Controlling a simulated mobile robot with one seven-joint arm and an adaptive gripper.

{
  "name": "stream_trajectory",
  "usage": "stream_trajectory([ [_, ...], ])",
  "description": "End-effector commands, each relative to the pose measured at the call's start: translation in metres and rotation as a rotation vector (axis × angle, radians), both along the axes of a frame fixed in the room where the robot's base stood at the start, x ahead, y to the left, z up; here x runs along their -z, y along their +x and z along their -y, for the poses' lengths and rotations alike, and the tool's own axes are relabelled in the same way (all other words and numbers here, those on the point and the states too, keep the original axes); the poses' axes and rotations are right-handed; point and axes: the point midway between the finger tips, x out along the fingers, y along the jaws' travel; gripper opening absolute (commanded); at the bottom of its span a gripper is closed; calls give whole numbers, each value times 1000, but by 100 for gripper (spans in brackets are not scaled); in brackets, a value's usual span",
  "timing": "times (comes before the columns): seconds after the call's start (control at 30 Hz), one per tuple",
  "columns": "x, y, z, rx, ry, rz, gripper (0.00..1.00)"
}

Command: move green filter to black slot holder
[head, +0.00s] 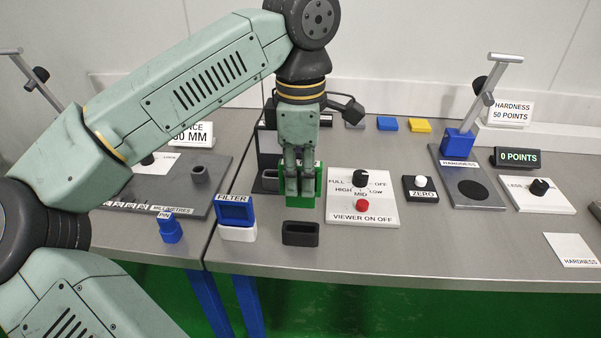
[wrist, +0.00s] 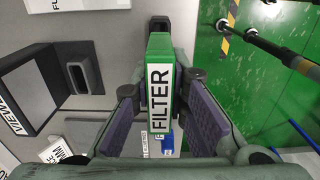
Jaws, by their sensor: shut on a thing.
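The green filter (head: 319,188) is held upright by my gripper (head: 298,192) in the head view. In the wrist view the green filter (wrist: 159,48), with a white FILTER label, lies between the two fingers (wrist: 162,118). My gripper is shut on it. The fingers hide part of the filter in the head view. The black slot holder (head: 300,238) sits on the table just in front of the gripper and looks empty. The filter appears behind and above it, apart from it. A dark piece (wrist: 159,22) shows past the filter's far end in the wrist view; I cannot tell what it is.
A blue filter (head: 234,209) stands in a white holder (head: 238,234) to the left. The viewer control panel (head: 362,211) is close on the right. The dark viewer stand (head: 267,150) is behind left. A blue pin (head: 170,229) stands farther left. The front right table is mostly clear.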

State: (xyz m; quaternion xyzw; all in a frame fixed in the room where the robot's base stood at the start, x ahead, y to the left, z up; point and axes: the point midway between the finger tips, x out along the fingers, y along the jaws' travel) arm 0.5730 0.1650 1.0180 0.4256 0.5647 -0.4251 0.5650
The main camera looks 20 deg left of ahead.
Motion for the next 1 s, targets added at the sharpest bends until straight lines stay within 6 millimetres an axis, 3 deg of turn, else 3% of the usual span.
stream_trajectory([
  [0.4, 40, 0, 0, 0, 0, 0, 0],
  [1.0, 43, 0, 0, 0, 0, 0, 0],
])
